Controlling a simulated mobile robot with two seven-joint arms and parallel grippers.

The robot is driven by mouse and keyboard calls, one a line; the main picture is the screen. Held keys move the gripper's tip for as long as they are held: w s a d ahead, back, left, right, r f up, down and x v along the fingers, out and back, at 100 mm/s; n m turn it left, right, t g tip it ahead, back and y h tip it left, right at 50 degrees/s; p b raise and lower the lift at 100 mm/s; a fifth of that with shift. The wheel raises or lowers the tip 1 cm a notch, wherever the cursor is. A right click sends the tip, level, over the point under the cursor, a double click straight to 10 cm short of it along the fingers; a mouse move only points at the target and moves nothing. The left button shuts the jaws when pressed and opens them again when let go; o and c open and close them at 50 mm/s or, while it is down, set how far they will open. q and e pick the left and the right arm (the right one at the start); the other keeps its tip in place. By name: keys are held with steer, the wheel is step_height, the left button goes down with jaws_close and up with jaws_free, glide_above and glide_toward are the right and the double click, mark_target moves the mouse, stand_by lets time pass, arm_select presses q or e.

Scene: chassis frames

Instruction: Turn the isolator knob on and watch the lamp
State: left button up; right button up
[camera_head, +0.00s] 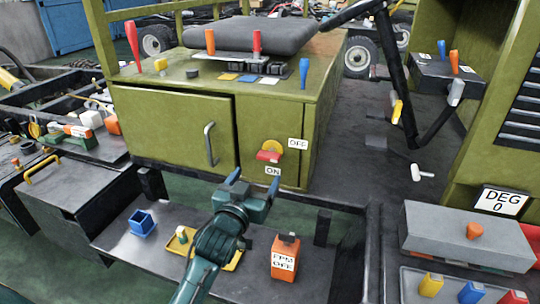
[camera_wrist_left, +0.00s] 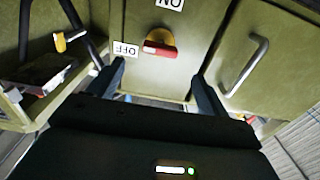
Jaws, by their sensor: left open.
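The isolator knob (camera_head: 269,155) has a red bar handle on a yellow disc. It sits on the green cabinet front, with an OFF label (camera_head: 298,144) to its upper right and an ON label (camera_head: 273,171) below. The knob also shows in the left wrist view (camera_wrist_left: 160,48), where the bar lies roughly level, in line with OFF; ON is at the top edge. My left gripper (camera_head: 254,182) is open and empty, in front of and below the knob, with the knob between its fingers in the wrist view (camera_wrist_left: 158,75). I cannot pick out a lamp. My right gripper is out of view.
The cabinet door handle (camera_head: 210,144) stands out left of the knob. A grey block (camera_head: 465,236) and a "DEG 0" sign (camera_head: 501,200) are at right.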

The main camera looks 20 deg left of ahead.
mark_target(267, 159)
arm_select(q)
steer(key=w, duration=0.9)
steer(key=shift+w+d, duration=0.15)
steer(key=shift+w, duration=0.05)
steer(key=shift+w+b, duration=0.3)
steer(key=shift+w, duration=0.1)
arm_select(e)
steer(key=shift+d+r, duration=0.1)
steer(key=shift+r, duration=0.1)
arm_select(q)
steer(key=c, duration=1)
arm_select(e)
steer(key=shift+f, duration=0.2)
